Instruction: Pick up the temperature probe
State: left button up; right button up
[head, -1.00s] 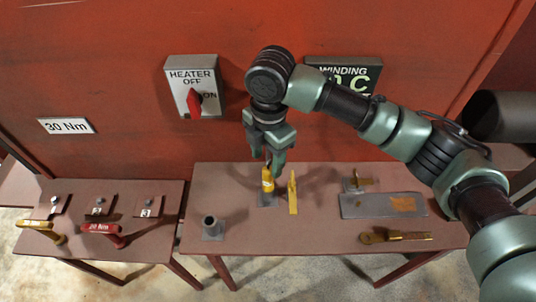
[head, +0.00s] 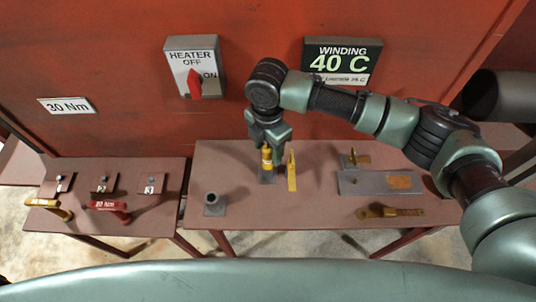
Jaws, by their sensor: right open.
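The yellow upright piece that looks like the temperature probe (head: 267,158) stands in a small grey holder (head: 267,177) on the right-hand bench. My right gripper (head: 270,150) comes down over it from above, its jaws open around or just behind the probe's upper part. I cannot tell whether a finger touches it. The probe's top is partly hidden by the gripper. My left gripper is not in view.
A grey socket (head: 214,204) stands front left. A grey plate (head: 370,184) and a brass tool (head: 388,212) lie right. The heater switch (head: 194,70) and winding display (head: 342,62) are on the red wall behind.

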jog(key=shift+w, duration=0.1)
grip_shut()
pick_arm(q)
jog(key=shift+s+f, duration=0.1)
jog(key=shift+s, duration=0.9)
pick_arm(e)
jog(key=shift+r, duration=0.1)
